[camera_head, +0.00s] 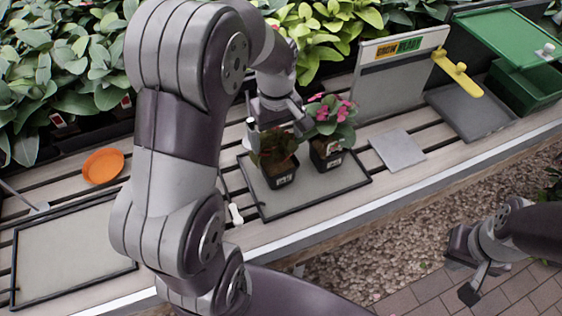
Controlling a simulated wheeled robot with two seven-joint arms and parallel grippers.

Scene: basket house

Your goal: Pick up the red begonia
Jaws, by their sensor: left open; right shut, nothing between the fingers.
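A small plant with dark green and reddish leaves (275,146), likely the red begonia, stands upright in a black pot (281,176) with a white label. The pot is on a grey black-rimmed tray (300,199). A pink-flowered plant (329,121) in a similar pot stands just right of it. My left gripper (277,129) is open, low behind the reddish plant and next to the pink-flowered one. Leaves partly hide its fingers, so contact cannot be told. My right gripper (466,281) is shut and empty, at the lower right, away from the bench.
The slatted bench holds an empty tray (75,258), an orange dish (103,166), a grey square plate (398,150), an upright sign board (393,84), a yellow-handled tool (458,73) and a green box (525,85). Leafy plants line the back. My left arm covers the bench's centre-left.

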